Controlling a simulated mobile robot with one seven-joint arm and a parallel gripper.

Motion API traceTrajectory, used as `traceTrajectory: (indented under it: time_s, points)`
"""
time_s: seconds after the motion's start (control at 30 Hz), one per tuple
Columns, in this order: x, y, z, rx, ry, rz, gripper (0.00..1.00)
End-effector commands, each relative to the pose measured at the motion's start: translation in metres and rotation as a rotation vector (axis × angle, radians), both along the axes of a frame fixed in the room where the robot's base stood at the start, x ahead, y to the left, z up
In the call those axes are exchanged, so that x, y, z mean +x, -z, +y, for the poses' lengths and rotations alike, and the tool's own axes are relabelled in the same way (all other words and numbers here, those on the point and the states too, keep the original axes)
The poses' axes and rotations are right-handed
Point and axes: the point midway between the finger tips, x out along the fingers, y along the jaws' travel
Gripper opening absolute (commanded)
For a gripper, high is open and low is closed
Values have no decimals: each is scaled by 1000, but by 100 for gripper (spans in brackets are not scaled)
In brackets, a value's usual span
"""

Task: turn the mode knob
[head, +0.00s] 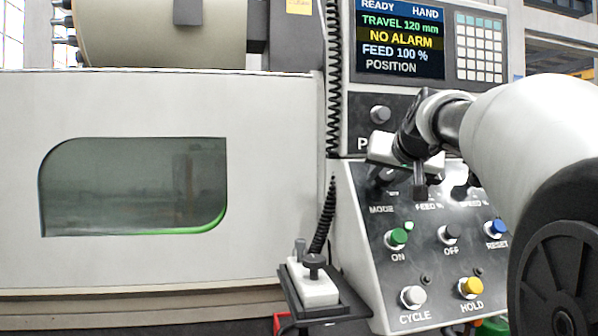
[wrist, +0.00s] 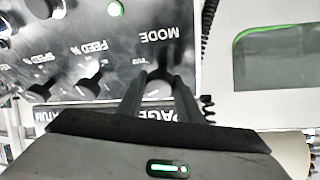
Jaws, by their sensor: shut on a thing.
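The mode knob (wrist: 160,76) is a small dark knob on the sloped control panel, by the MODE lettering. In the wrist view, which is turned upside down, the two fingers of my gripper (wrist: 161,84) stand on either side of it and are shut on it. In the head view my gripper (head: 405,165) reaches the upper left of the sloped panel and hides most of the knob. The knob's pointing direction cannot be told.
The feed knob (wrist: 90,84) and the speed knob (wrist: 42,90) are close beside the gripper. Push buttons, such as the green ON button (head: 398,237), are lower on the panel. A coiled cable (head: 326,215) hangs left of the panel, above a small shelf (head: 320,308).

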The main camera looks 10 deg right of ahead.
Motion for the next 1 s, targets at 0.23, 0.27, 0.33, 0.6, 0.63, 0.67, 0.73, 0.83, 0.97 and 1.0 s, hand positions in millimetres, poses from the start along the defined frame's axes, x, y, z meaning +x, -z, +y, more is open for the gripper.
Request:
traceTrajectory:
  time_s: [0.23,0.27,0.33,0.6,0.63,0.67,0.73,0.83,0.97,1.0]
  points:
    - [0,-6,0,144,115,9,10]
    - [0,-6,0,165,131,11,10]
    - [0,-6,0,217,173,12,10]
    - [0,-4,-1,417,329,18,10]
    - [0,-3,-1,439,346,18,10]
    - [1,-3,-1,459,363,19,10]
    - [1,-2,-1,507,400,21,10]
    - [1,-1,-1,572,450,24,10]
    - [0,-1,-1,642,505,26,10]
    - [0,0,-1,661,520,26,10]
